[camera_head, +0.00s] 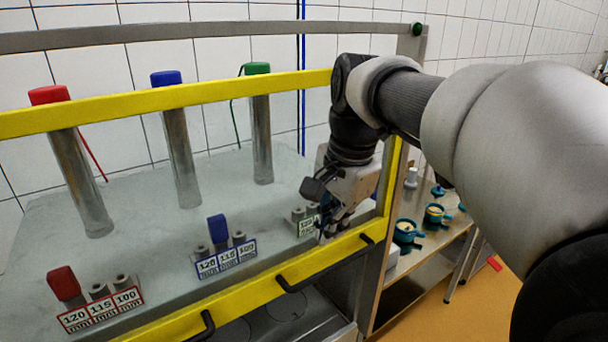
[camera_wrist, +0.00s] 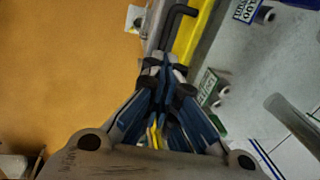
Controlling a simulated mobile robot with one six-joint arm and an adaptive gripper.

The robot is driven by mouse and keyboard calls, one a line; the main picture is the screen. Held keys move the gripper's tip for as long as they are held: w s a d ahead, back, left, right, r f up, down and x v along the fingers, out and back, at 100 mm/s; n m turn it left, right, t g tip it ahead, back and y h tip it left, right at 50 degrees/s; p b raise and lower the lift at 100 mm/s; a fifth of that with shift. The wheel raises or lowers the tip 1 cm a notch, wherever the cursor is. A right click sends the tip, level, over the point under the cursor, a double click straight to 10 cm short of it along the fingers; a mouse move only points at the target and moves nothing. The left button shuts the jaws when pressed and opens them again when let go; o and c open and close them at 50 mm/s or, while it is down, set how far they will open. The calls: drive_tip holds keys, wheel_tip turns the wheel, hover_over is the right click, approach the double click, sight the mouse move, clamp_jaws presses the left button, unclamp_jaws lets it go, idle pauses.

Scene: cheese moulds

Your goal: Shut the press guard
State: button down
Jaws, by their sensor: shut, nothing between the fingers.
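The press guard is a yellow frame (camera_head: 250,287) with a see-through middle, standing in front of the press columns. Its upper bar (camera_head: 210,90) crosses below a grey rail, and two black handles sit on its lower bar. The right handle (camera_head: 325,265) also shows in the wrist view (camera_wrist: 178,25). My gripper (camera_head: 328,232) is shut and empty. It points down by the right end of the guard, close above the lower bar and the right handle. In the wrist view the closed fingertips (camera_wrist: 163,68) lie near the handle's end; I cannot tell whether they touch.
Three columns with red (camera_head: 49,95), blue (camera_head: 166,77) and green (camera_head: 257,68) caps stand behind the guard. Numbered peg blocks sit at their front. A side shelf (camera_head: 425,255) at the right holds teal pots (camera_head: 405,232). Orange floor (camera_head: 430,320) is open at lower right.

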drive_tip(key=w, duration=0.1)
drive_tip(key=b, duration=0.1)
approach(317, 275)
drive_tip(key=shift+m, duration=0.3)
drive_tip(key=f, duration=0.4)
drive_tip(key=w+f, duration=0.1)
drive_tip(key=f, duration=0.1)
drive_tip(key=shift+a+f, duration=0.35)
drive_tip(key=shift+f, duration=0.05)
wheel_tip(317, 275, down, 46)
drive_tip(key=b, duration=2.4)
drive_tip(key=shift+s, duration=0.15)
